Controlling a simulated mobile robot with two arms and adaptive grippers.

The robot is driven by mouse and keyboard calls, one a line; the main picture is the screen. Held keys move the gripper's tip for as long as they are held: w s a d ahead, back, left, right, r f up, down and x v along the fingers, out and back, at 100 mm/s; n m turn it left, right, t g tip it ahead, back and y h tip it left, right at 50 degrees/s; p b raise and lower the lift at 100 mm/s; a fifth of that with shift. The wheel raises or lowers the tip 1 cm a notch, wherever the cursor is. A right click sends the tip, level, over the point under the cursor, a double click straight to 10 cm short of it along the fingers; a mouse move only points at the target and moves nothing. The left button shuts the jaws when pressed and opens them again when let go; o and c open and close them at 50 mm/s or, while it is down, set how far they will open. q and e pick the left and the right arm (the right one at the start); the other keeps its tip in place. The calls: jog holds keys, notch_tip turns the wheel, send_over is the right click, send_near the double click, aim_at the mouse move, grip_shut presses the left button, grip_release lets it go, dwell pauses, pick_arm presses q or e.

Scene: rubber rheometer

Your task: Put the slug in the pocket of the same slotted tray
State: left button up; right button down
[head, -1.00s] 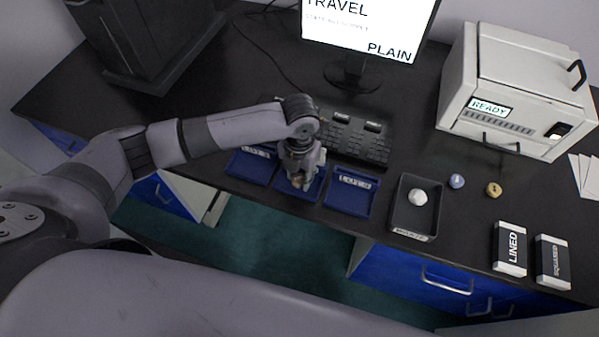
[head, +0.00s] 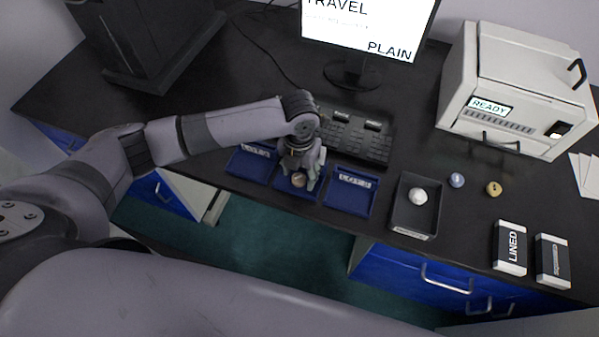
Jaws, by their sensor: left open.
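A small tan, round slug (head: 299,181) lies in the middle blue tray (head: 283,186). Whether it sits in a pocket of that tray is too small to tell. My left gripper (head: 301,177) is over this tray, pointing down. Its fingers are open, one on each side of the slug, and the hand hides the tray's back part and label. Whether the fingers touch the slug is not clear. My right gripper is not in view.
Blue trays stand left (head: 240,165) and right (head: 347,203) of the middle one, near the desk's front edge. A dark tray (head: 408,222) holds a white piece (head: 418,197). A keyboard (head: 365,147) is behind.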

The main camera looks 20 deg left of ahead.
aim_at(300, 177)
pick_arm(q)
notch_tip(300, 177, up, 12)
jog(key=b, duration=0.1)
jog(key=shift+f, duration=0.2)
jog(key=shift+f, duration=0.1)
dwell(1.9)
